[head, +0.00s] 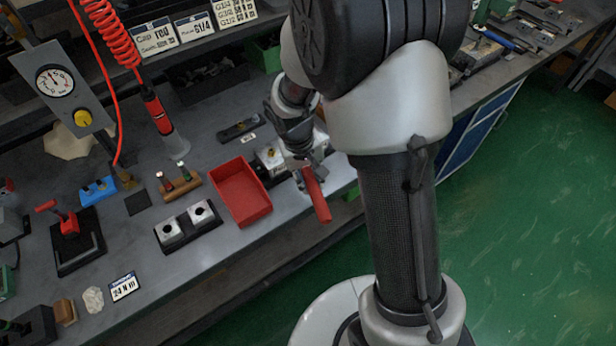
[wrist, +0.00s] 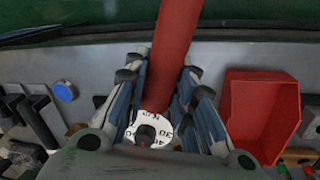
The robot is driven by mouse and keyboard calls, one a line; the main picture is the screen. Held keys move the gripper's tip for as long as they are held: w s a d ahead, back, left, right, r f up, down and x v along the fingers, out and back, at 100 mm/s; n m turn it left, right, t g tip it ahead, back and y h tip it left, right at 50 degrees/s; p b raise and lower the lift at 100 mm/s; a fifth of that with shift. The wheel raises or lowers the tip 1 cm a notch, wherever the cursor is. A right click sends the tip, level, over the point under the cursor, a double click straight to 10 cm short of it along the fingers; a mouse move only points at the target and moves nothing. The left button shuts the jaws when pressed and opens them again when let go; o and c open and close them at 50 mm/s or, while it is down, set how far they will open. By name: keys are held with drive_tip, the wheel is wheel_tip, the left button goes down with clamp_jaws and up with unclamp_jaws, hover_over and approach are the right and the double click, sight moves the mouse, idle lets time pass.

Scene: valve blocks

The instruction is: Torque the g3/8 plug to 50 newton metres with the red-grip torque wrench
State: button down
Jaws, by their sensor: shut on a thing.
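My gripper (head: 303,163) is shut on the red grip of the torque wrench (head: 318,197), near the front edge of the bench. In the wrist view the fingers (wrist: 160,85) close around the red grip (wrist: 176,38), which runs up out of the frame past the bench edge. A white ring with dark figures (wrist: 155,126) and a dark centre shows below the grip, between the fingers. A pale metal block (head: 270,158) stands just left of the gripper, partly hidden by it. I cannot make out the g3/8 plug; whether the wrench sits on anything is hidden.
An open red tray (head: 247,212) lies just left of the wrench; it also shows in the wrist view (wrist: 231,115). Two metal blocks on a dark base (head: 188,227) stand further left. A red screwdriver-like tool (head: 157,112) hangs from a coiled hose. Green floor (head: 530,220) lies beyond the bench edge.

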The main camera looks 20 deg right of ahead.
drive_tip(key=shift+w+d+n+p, duration=0.1)
drive_tip(key=shift+d+n+p, duration=0.25)
drive_tip(key=shift+d+n, duration=0.65)
drive_tip(key=shift+d, duration=0.2)
drive_tip(key=shift+w+d+n+t+p, duration=0.2)
drive_tip(key=shift+d+n+p, duration=0.2)
drive_tip(key=shift+d, duration=0.25)
drive_tip(key=shift+w+d+n+t+p, duration=0.15)
drive_tip(key=shift+d+n+p, duration=0.1)
drive_tip(key=shift+d+n, duration=0.25)
drive_tip(key=shift+s+a+m+b, duration=0.2)
drive_tip(key=shift+a+m+b, duration=0.2)
drive_tip(key=shift+a+m, duration=0.2)
drive_tip(key=shift+s+a+m+b, duration=0.15)
drive_tip(key=shift+a+m+b, duration=0.25)
drive_tip(key=shift+a+m, duration=0.15)
drive_tip(key=shift+a, duration=0.15)
drive_tip(key=shift+s+a+m+b, duration=0.1)
drive_tip(key=shift+a+m+b, duration=0.4)
drive_tip(key=shift+a+m, duration=0.55)
